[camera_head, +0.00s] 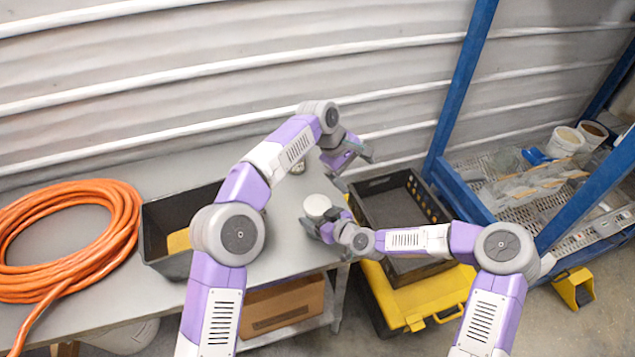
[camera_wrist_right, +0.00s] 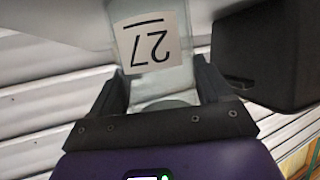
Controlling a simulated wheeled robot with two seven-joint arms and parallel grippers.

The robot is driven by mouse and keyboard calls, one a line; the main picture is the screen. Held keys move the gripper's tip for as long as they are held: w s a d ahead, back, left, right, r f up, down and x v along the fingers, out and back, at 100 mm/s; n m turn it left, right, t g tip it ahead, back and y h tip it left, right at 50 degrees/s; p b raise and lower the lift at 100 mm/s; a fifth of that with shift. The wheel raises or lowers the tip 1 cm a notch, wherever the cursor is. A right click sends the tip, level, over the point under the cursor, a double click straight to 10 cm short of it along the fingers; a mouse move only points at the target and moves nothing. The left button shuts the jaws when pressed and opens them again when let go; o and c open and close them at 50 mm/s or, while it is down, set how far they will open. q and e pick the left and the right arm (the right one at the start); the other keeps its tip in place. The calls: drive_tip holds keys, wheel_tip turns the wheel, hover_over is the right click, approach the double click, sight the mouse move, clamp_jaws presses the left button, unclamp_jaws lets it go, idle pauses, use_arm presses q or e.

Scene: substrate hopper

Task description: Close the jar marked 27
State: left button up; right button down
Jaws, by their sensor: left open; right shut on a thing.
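The jar marked 27 (camera_wrist_right: 150,42) is clear with a white label, which appears upside down in the right wrist view. My right gripper (camera_wrist_right: 160,88) is shut on it, one finger on each side. In the head view the jar's round, whitish top (camera_head: 317,205) shows above my right gripper (camera_head: 318,224), at the right part of the table. I cannot tell whether that top is a lid or an open mouth. My left gripper (camera_head: 357,172) is open, behind and to the right of the jar, apart from it. A small round thing (camera_head: 298,167) is partly hidden behind my left arm; I cannot tell what it is.
A grey table (camera_head: 283,232) carries a coiled orange hose (camera_head: 128,222) and a black bin (camera_head: 165,262). A dark crate (camera_head: 440,213) stands on a yellow case (camera_head: 415,300) off the table's right end. A blue rack post (camera_head: 462,85) rises beyond. The corrugated wall is close behind.

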sight(317, 204)
use_arm(q)
drive_tip(key=a+y, duration=0.1)
drive_tip(key=a, duration=0.2)
drive_tip(key=s+a+f+g+y, duration=0.1)
drive_tip(key=a+y, duration=0.1)
drive_tip(key=a, duration=0.1)
drive_tip(key=s+a+y, duration=0.1)
drive_tip(key=a+y, duration=0.1)
drive_tip(key=a, duration=0.1)
drive_tip(key=shift+s+a+f, duration=0.2)
drive_tip(key=shift+s+f, duration=0.05)
drive_tip(key=shift+f, duration=0.15)
drive_tip(key=shift+f, duration=4.05)
drive_tip(key=c, duration=1)
drive_tip(key=shift+m, duration=1.6)
drive_tip(key=shift+c, duration=0.3)
